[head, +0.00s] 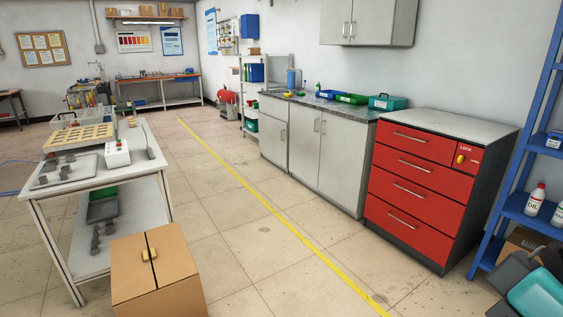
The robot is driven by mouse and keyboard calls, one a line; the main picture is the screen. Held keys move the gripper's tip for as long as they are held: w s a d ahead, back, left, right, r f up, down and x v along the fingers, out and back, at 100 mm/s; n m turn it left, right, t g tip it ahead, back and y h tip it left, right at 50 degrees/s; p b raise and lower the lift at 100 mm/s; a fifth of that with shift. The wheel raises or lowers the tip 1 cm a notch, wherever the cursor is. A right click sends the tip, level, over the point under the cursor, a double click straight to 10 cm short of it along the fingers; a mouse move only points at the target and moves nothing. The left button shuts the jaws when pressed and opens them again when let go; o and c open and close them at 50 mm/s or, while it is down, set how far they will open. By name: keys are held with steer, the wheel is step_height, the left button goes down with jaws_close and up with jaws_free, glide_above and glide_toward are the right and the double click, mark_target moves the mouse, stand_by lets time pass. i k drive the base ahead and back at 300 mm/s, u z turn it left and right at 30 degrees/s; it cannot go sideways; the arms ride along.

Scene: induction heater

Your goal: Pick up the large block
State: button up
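A white workbench (152,165) stands at the left in the head view. On it is a light grey plate (83,176) with several small dark grey pieces (62,166) on it. They are too small to tell their shapes apart, and I cannot tell which, if any, is the large block. Behind the plate is a tan tray with a grid of pockets (80,136). A white box with a red button (117,154) sits at the plate's right. More grey pieces (96,238) stand on the lower shelf. My gripper is not in view.
A cardboard box (158,277) stands on the floor against the bench's near side. A red drawer cabinet (418,190) and a grey counter (338,163) line the right. Blue shelving (510,160) is at far right. The floor around the yellow line (262,200) is clear.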

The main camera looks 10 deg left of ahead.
mark_target(50, 160)
steer(key=z, duration=0.05)
steer(key=i, duration=2.9)
steer(key=u, duration=0.35)
steer(key=i, duration=1.8)
steer(key=u, duration=1.7)
steer(key=i, duration=1.05)
steer(key=u, duration=1.3)
steer(key=i, duration=0.6)
steer(key=z, duration=1.6)
steer(key=i, duration=2.5)
steer(key=z, duration=0.05)
